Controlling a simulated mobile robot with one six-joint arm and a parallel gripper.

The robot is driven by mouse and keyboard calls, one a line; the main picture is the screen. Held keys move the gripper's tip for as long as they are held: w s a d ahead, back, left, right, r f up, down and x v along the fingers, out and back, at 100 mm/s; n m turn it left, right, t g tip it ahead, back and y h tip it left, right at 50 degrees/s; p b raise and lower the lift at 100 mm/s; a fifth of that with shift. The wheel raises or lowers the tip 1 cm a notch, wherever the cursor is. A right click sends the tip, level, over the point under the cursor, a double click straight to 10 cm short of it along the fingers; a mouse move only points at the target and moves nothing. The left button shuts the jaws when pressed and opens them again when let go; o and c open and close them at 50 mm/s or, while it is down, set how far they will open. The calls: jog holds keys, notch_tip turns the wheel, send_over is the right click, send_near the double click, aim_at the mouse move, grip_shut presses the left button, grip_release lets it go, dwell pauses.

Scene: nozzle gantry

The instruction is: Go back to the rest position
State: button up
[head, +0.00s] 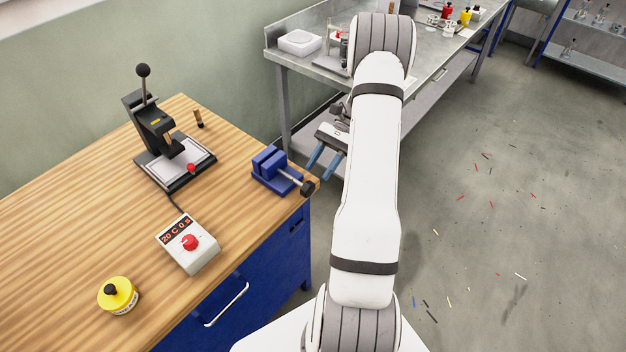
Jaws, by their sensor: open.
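My gripper (321,160) shows in the head view left of my white arm, just off the right corner of the wooden bench. Its two blue-grey fingers are apart with nothing seen between them. They point down and to the left, near the blue vise (275,172) at the bench corner. I cannot tell whether they touch it, but a gap shows in the picture. My arm stretches away from me up the middle of the view and hides part of the metal table behind.
The wooden bench (75,235) carries a black lever press (160,130), a control box (188,244) with a red button, and a yellow container (118,296). A metal table (425,62) with a white box (299,42) stands behind. The floor at right is open, with scattered small bits.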

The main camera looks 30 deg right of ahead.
jog(key=shift+v, duration=1.05)
jog(key=shift+r, duration=0.1)
jog(key=s+a+r+n+t+h, duration=0.1)
jog(key=s+a+r+n+h, duration=0.2)
jog(key=a+r, duration=0.35)
jog(key=s+a+r+n+h, duration=0.1)
jog(key=a+r+n+h, duration=0.25)
jog(key=a+r, duration=0.3)
jog(key=s+a+r+n+t+h, duration=0.5)
jog(key=s+a+n+t, duration=0.1)
jog(key=s, duration=0.5)
jog(key=shift+s+a+n+t, duration=0.3)
jog(key=shift+a+n, duration=0.3)
jog(key=shift+n, duration=0.15)
jog(key=shift+r, duration=0.2)
